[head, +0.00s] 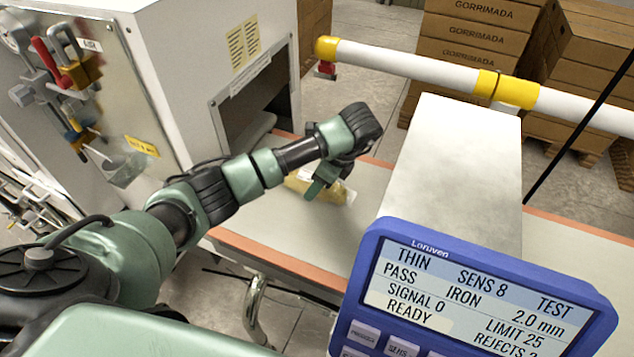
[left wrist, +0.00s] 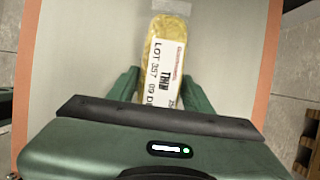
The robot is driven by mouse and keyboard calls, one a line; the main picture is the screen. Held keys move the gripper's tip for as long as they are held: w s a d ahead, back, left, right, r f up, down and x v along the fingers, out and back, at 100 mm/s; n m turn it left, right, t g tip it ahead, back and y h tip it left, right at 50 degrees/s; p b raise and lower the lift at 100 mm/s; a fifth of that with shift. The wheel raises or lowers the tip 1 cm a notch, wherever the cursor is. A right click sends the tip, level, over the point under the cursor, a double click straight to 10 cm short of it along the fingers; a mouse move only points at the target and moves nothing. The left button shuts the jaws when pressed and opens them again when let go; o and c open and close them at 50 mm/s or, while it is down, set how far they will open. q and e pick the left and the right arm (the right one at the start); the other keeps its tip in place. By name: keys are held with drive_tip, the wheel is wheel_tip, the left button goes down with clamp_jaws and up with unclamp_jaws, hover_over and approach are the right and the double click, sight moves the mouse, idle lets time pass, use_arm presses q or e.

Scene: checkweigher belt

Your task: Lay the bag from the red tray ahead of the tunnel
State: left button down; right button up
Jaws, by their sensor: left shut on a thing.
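The bag (head: 343,192) is golden yellow with a white label and sits at the pale belt (head: 300,233), between the cabinet opening and the grey metal housing. My left gripper (head: 325,184) reaches down over it and is shut on it. In the left wrist view the bag (left wrist: 165,52) runs lengthwise between the two green fingers of the gripper (left wrist: 158,92), its printed label facing up. I cannot tell whether the bag touches the belt. The grey housing (head: 465,150) stands over the belt to the right; its opening is hidden. The red tray and my right gripper are not in view.
A pale cabinet (head: 180,75) with a dark opening (head: 255,100) stands left over the belt. A blue display unit (head: 470,300) blocks the lower right. A white and yellow rail (head: 420,65) runs behind, before stacked cartons (head: 480,45). Belt between cabinet and housing looks otherwise clear.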

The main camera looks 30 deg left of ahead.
use_arm(q)
drive_tip(key=c, duration=0.6)
unclamp_jaws()
drive_tip(key=shift+c, duration=0.2)
drive_tip(key=shift+d+r, duration=0.15)
drive_tip(key=shift+r, duration=0.05)
drive_tip(key=p+v, duration=0.2)
drive_tip(key=v, duration=0.8)
drive_tip(key=shift+r, duration=0.35)
drive_tip(key=shift+d+r, duration=0.25)
drive_tip(key=shift+r, duration=0.1)
